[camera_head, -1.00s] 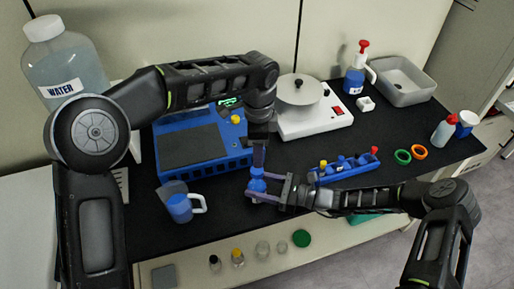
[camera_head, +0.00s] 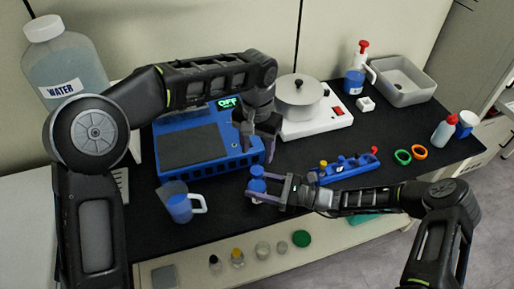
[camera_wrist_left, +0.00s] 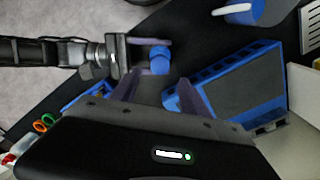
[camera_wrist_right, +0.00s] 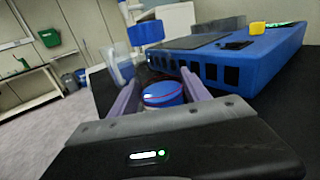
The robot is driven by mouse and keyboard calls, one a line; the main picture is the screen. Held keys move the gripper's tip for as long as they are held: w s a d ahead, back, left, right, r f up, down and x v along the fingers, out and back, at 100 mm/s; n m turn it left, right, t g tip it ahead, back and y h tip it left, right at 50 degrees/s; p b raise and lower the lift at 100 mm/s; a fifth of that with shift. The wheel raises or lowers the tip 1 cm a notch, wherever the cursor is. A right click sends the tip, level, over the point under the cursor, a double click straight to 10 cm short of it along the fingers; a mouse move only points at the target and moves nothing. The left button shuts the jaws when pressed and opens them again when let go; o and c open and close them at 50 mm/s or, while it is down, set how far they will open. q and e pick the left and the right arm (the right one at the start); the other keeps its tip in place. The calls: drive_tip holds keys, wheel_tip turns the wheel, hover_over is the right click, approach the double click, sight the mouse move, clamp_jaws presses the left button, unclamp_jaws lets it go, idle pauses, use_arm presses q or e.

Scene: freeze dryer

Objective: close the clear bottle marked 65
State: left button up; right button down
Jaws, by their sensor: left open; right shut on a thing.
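A small bottle (camera_head: 257,185) with blue contents and a blue top stands over the black bench in front of the blue machine. Any marking on it is too small to read. My right gripper (camera_head: 258,190) is shut on it, one finger on each side. In the right wrist view the blue cap (camera_wrist_right: 162,92) shows between the fingers; it appears to sit on the bottle, but how tight I cannot tell. My left gripper (camera_head: 258,148) is open and empty, above and behind the bottle. In the left wrist view the bottle's blue top (camera_wrist_left: 159,55) lies beyond its open fingers.
The blue machine (camera_head: 225,165) stands behind left, with a blue beaker (camera_head: 180,206) in front of it. A blue rack (camera_head: 343,171) with small coloured caps is right of the bottle. A white heater with a pot (camera_head: 298,97) stands behind. Green and orange rings (camera_head: 419,153) lie further right.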

sight(257, 170)
use_arm(q)
drive_tip(key=shift+f, duration=4)
drive_tip(key=shift+c, duration=0.3)
clamp_jaws()
drive_tip(key=shift+o, duration=1.2)
unclamp_jaws()
wheel_tip(257, 170, up, 12)
